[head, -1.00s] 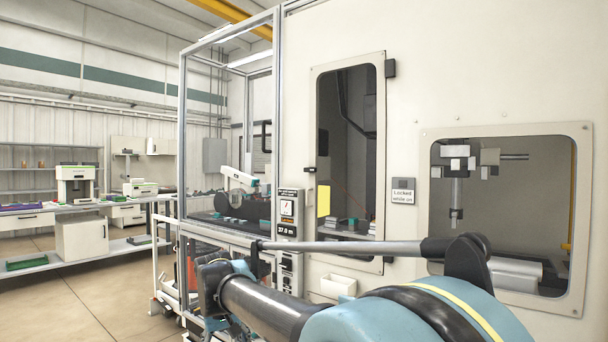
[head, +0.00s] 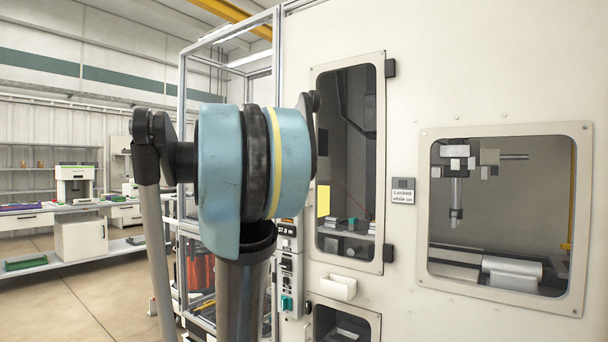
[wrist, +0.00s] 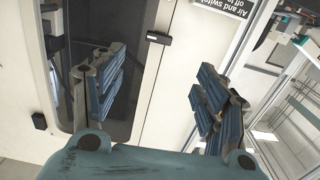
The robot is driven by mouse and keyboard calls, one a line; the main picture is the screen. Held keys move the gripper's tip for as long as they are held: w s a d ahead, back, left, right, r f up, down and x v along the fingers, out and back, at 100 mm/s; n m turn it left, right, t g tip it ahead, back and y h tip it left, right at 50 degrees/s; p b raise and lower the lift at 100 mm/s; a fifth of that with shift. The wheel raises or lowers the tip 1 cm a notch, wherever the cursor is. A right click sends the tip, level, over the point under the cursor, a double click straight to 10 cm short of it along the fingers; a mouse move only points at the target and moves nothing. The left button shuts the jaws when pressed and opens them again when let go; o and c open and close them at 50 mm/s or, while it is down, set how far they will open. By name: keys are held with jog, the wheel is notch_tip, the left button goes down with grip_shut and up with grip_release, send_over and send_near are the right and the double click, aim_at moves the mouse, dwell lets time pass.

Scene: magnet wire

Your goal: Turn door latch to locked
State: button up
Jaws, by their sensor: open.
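The narrow windowed door (head: 381,150) stands closed in the cabinet's pale front in the head view. My raised arm covers its left edge, so the latch is hidden there. In the wrist view a small black latch (wrist: 158,38) sits at the door's edge, beside the dark window. My gripper (wrist: 160,65) is open and empty, its blue padded fingers wide apart on either side of the latch in the picture. The latch looks farther off than the fingertips, and I see no contact. I cannot tell its locked or unlocked position. The gripper is not visible in the head view.
A small white bin (head: 338,287) juts out below the door. A metal-framed enclosure (head: 277,60) stands left. Open floor (head: 90,290) lies further left.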

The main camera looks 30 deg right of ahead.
jog(key=x, duration=1.7)
jog(key=shift+w+d+r, duration=0.15)
jog(key=shift+w+r, duration=0.1)
jog(key=shift+c, duration=0.6)
jog(key=c, duration=0.9)
